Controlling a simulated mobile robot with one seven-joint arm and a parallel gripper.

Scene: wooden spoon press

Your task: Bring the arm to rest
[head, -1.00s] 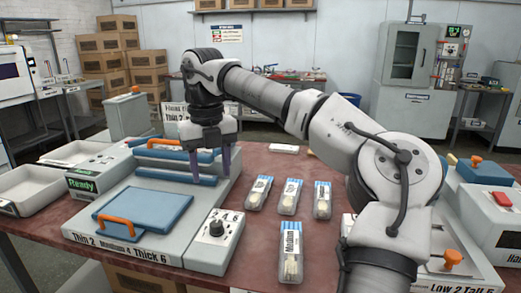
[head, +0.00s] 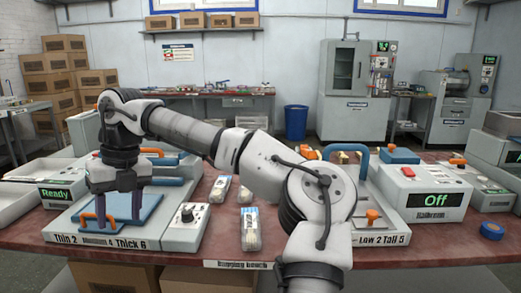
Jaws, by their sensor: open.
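My gripper (head: 122,215) is at the left in the head view, with its two dark fingers pointing down, apart and empty. It hangs over or in front of the blue plate (head: 150,202) of the left press machine (head: 80,213). I cannot tell whether the fingertips touch the plate. My arm reaches from the lower middle up and across to the left, bent at the elbow. The orange handle (head: 88,216) on the blue plate shows beside and partly behind the fingers.
Clear packs (head: 250,228) with blue ends lie on the red table (head: 270,253), partly hidden by my arm. A dial box (head: 186,220) stands beside the plate. A blue tape roll (head: 491,230) lies far right.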

